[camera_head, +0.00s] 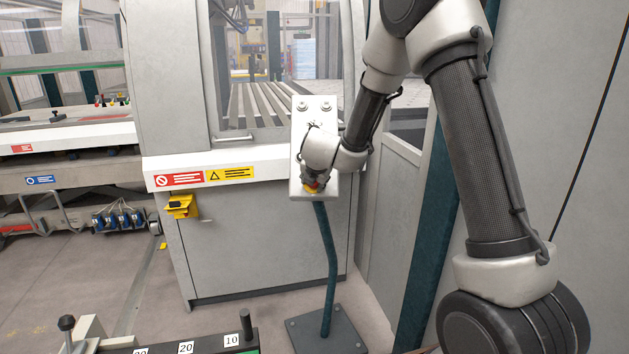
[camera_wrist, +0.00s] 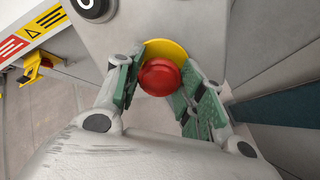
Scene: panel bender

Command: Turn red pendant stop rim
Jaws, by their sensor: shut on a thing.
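The red stop button (camera_wrist: 159,77) sits on a yellow disc (camera_wrist: 176,50) near the bottom of the light grey pendant panel (camera_wrist: 190,18). My gripper (camera_wrist: 160,85) has its green-padded fingers on either side of the red rim, shut on it. In the head view my gripper (camera_head: 312,180) reaches down over the lower part of the pendant box (camera_head: 328,186). There the button is mostly hidden by my wrist, with a little yellow and red showing.
The pendant stands on a green post (camera_head: 329,260) with a dark floor plate (camera_head: 327,330). The machine cabinet (camera_head: 255,235) is behind it. A yellow pedal-like box (camera_head: 182,206) hangs on the cabinet at left. A dark round button (camera_wrist: 92,6) sits above the red one.

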